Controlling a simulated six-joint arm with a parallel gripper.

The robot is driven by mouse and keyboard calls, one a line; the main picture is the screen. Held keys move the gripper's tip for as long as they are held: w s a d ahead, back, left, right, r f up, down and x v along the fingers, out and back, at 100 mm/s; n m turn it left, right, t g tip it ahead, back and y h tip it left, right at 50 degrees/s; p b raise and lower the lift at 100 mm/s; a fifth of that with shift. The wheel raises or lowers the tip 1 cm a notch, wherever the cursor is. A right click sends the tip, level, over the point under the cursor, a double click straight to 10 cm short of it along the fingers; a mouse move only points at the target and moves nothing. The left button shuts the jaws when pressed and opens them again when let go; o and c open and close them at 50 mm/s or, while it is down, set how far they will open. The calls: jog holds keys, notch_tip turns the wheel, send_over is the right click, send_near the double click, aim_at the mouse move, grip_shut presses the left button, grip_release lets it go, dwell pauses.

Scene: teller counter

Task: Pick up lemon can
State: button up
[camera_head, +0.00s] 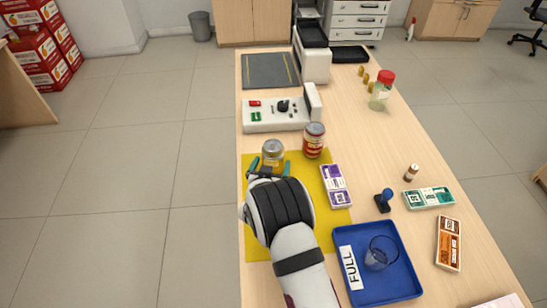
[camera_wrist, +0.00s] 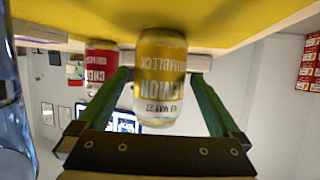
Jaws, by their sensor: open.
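The lemon can (camera_head: 272,153) is a yellow and white can with a silver top. It stands upright on the yellow mat (camera_head: 323,226), near the mat's far left corner. In the wrist view, which is upside down, the lemon can (camera_wrist: 160,78) shows its label between the green fingers. My gripper (camera_head: 268,163) is open around the lemon can, with a finger on each side of it. In the wrist view my gripper (camera_wrist: 161,90) shows gaps between the fingers and the can. My arm hides the can's lower part in the head view.
A red-labelled can (camera_head: 314,140) stands close by on the right; it also shows in the wrist view (camera_wrist: 101,66). A white control box (camera_head: 275,117) lies beyond. A purple note bundle (camera_head: 336,186), a blue stamp (camera_head: 384,200) and a blue tray (camera_head: 405,284) are to the right.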

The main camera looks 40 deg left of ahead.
jog(key=x, duration=0.3)
jog(key=shift+f, duration=0.4)
jog(key=shift+r, duration=0.1)
grip_shut()
